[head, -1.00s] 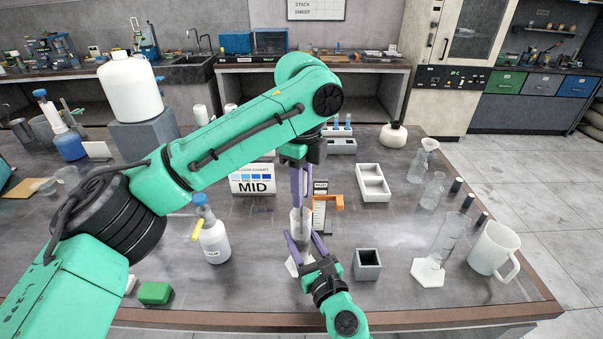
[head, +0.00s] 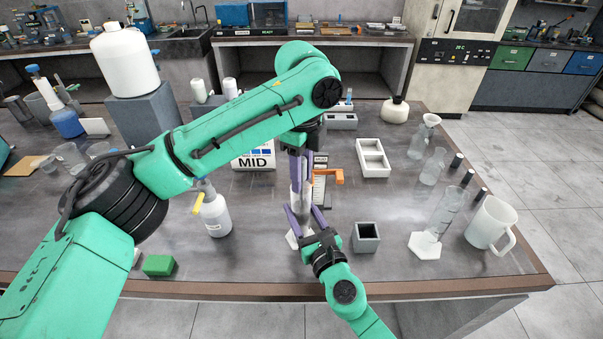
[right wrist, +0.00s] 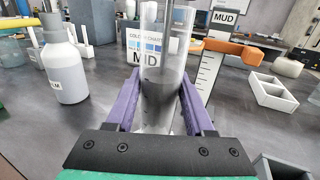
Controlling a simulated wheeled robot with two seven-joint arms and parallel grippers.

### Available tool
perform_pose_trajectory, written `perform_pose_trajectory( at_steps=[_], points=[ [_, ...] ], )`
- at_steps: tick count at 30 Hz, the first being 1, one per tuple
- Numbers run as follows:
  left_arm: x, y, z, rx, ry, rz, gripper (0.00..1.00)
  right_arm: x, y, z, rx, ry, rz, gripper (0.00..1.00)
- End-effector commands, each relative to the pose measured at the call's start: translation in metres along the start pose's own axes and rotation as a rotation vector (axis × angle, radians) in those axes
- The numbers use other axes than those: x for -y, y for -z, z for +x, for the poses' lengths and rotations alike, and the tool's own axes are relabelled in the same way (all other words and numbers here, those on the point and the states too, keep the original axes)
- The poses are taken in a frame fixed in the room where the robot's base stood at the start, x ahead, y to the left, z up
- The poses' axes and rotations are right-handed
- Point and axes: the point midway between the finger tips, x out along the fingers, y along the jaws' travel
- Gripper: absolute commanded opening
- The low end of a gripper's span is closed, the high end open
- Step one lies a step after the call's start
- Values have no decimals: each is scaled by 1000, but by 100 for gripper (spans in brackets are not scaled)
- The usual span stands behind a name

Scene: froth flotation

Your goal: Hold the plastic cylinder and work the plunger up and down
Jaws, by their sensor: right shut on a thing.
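The clear plastic cylinder (right wrist: 158,95) stands upright in the right wrist view. In the head view it is narrow and partly covered by purple fingers. My right gripper (head: 305,222) is shut on its lower part, one finger on each side. A thin plunger rod (right wrist: 167,60) runs up inside the cylinder; its top is out of frame. My left gripper (head: 300,180) points down from above, its fingers close together over the cylinder's top. Whether they grip the plunger is hidden.
A scale card with an orange clip (head: 331,177) stands just right of the cylinder. A wash bottle (head: 215,215) stands left, a grey square pot (head: 366,238) right. A colour chart sign (head: 254,160) and a white two-cell tray (head: 373,158) are behind.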

Motion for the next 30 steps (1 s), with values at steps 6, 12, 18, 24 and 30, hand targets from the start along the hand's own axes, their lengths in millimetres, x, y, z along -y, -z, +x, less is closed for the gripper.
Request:
perform_pose_trajectory(
  at_steps=[6, 12, 18, 24, 30],
  points=[
    [0, 0, 0, 0, 0, 0, 61, 0, 1, 0, -2, 0, 0, 0],
    [0, 0, -4, 0, 1, 0, 61, 0, 1, 0, -2, 0, 0, 0],
    [1, 1, -47, 0, 5, 0, 61, 0, 1, 0, -2, -1, 0, 0],
    [0, 0, -101, 4, 6, -2, 61, 0, 1, 0, -2, 0, 0, 0],
    [0, 1, -120, 1, 0, 0, 61, 0, 1, 0, -2, 0, 0, 0]
  ],
)
